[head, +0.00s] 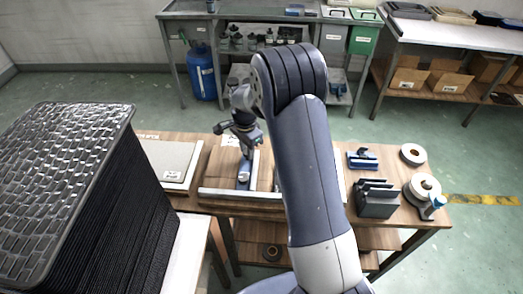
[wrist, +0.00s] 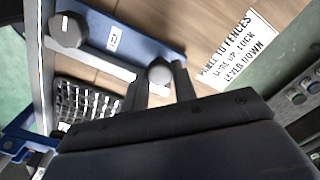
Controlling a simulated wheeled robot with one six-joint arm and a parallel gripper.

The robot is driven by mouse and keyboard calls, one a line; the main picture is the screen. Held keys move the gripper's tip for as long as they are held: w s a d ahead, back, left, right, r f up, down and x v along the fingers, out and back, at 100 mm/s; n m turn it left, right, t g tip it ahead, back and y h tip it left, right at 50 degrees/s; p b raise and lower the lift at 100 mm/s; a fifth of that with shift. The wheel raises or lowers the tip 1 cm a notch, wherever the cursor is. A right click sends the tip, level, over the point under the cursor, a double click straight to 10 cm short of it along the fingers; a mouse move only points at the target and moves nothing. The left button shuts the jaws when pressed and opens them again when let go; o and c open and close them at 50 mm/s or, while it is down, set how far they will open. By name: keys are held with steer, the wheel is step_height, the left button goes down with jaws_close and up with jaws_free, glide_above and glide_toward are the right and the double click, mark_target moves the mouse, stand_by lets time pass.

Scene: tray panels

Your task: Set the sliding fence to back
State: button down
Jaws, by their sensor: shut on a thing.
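The fence looks to be the blue bar (wrist: 130,38) in the wrist view, with a small white label and a dark round knob (wrist: 68,32) at its left end. A blue part (head: 244,173) of the fixture also shows in the head view, below my gripper (head: 240,127). In the wrist view my gripper (wrist: 160,88) is shut on a grey round-ended knob (wrist: 159,72) at the bar's near edge. A white sign (wrist: 237,48) beside it has words on fences and a lever lock. My arm hides the fixture's right part in the head view.
A pale panel (head: 170,160) lies left on the wooden bench. Right of my arm are a dark slotted block (head: 376,198), a blue tool (head: 362,159) and tape rolls (head: 421,187). A tall dark stack (head: 70,160) stands at the left.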

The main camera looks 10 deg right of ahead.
steer(key=w+a, duration=0.1)
steer(key=a, duration=0.2)
steer(key=w+a, duration=0.1)
steer(key=a, duration=0.2)
steer(key=w+a, duration=0.1)
steer(key=a, duration=0.1)
steer(key=shift+a+r, duration=0.1)
steer(key=shift+a, duration=0.3)
steer(key=c, duration=1.1)
jaws_free()
steer(key=shift+a, duration=0.1)
steer(key=shift+c, duration=0.2)
step_height(320, 180, up, 11)
steer(key=b, duration=0.1)
steer(key=shift+f, duration=0.25)
